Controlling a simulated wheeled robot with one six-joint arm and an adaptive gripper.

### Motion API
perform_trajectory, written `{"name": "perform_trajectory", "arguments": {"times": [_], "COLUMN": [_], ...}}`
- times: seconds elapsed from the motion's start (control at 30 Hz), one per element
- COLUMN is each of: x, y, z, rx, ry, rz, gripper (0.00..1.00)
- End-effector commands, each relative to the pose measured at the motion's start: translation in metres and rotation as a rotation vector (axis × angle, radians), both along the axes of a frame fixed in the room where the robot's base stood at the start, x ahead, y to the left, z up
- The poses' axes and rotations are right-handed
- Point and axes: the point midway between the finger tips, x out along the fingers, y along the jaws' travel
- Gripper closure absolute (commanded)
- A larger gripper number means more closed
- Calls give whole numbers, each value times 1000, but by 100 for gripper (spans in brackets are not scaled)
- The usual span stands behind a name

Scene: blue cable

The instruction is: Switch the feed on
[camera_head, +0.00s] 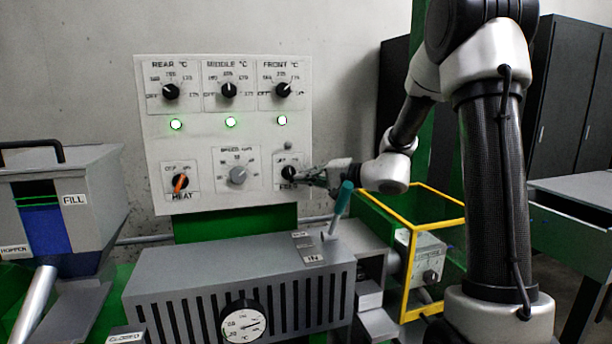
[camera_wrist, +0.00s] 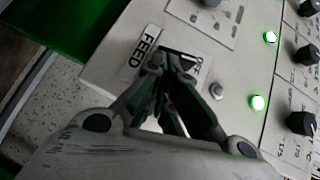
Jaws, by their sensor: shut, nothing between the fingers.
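The FEED switch (camera_head: 288,172) is a black knob at the lower right of the white control panel (camera_head: 150,130). My gripper (camera_head: 306,175) is at the knob from the right, its fingertips at or right beside it. In the wrist view my gripper (camera_wrist: 172,68) is shut, with its tips over the FEED plate (camera_wrist: 146,50). The fingers hide most of the knob there, so I cannot tell its setting or whether they touch it. A small grey, unlit lamp (camera_head: 288,146) sits above the switch; it also shows in the wrist view (camera_wrist: 217,91).
The HEAT knob (camera_head: 180,182) has an orange pointer, and the grey SPEED knob (camera_head: 238,176) is mid-panel. Three green lamps (camera_head: 231,122) are lit below the temperature knobs. A teal-handled lever (camera_head: 342,203) stands just below my gripper, above the slotted grey barrel cover (camera_head: 230,270). A yellow frame (camera_head: 408,275) is right.

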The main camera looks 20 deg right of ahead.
Motion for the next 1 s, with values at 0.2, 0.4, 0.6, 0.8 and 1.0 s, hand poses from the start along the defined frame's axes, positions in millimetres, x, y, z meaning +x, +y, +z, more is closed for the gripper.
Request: {"name": "perform_trajectory", "arguments": {"times": [0.2, 0.4, 0.6, 0.8, 1.0], "x": [0, 0, 0, 0, 0], "y": [1, 3, 4, 5, 5], "z": [-9, -11, -14, -15, -15], "rx": [166, 250, 249, 248, 247], "ry": [3, 0, 0, 1, 0], "rz": [-1, 0, 1, 1, 1], "gripper": [100, 100, 100, 100, 100]}}
